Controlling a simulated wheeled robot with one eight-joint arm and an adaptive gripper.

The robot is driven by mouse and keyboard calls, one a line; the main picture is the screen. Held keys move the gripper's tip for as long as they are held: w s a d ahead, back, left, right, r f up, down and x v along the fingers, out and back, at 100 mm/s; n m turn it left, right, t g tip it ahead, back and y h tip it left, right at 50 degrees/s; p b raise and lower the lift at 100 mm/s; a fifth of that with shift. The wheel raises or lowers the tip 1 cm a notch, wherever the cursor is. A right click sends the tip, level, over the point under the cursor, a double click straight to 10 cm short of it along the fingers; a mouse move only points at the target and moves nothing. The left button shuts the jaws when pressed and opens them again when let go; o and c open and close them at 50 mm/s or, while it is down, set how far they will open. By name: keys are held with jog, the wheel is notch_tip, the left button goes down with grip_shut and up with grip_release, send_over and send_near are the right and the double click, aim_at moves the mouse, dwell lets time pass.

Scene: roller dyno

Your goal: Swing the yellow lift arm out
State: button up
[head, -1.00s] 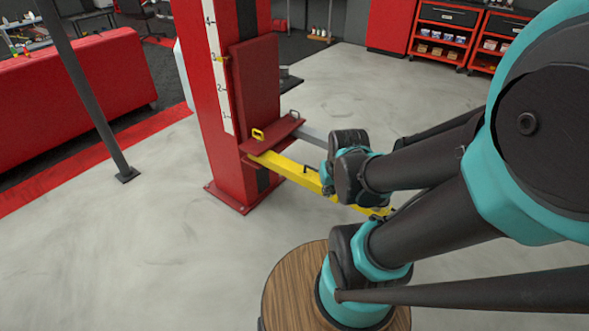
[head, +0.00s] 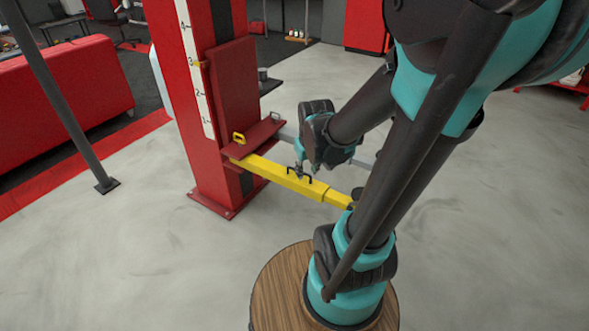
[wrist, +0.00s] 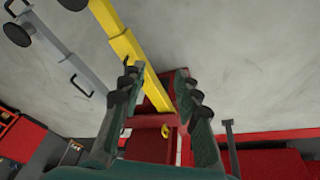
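The yellow lift arm (head: 280,175) reaches right from the base of the red lift post (head: 203,110). A small black handle (head: 312,180) stands on its top. In the head view my gripper (head: 302,172) points down at the arm near this handle; its tips are small and partly hidden by my wrist. In the wrist view my gripper (wrist: 158,82) has its two dark fingers spread wide apart. There the yellow arm (wrist: 124,42) passes behind the left finger and into the gap. I see no grip on it, and contact cannot be told.
A grey lift arm (head: 288,134) lies behind the yellow one; it also shows in the wrist view (wrist: 62,52). A thin dark post (head: 60,100) and a red couch-like block (head: 70,85) stand at left. The concrete floor in front is clear.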

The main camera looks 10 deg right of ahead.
jog(key=w+d+f+n+g+h, duration=0.1)
jog(key=w+f+n, duration=0.2)
jog(key=w, duration=0.9)
jog(key=w+f+n+g, duration=0.15)
jog(key=w+n, duration=0.25)
jog(key=w, duration=0.8)
jog(key=shift+t, duration=0.25)
jog(key=f, duration=0.6)
jog(key=w+d+f, duration=0.1)
jog(key=f, duration=0.5)
jog(key=w+d+f, duration=0.1)
jog(key=f, duration=0.4)
jog(key=shift+w+d+f, duration=0.25)
jog(key=shift+f, duration=0.15)
grip_shut()
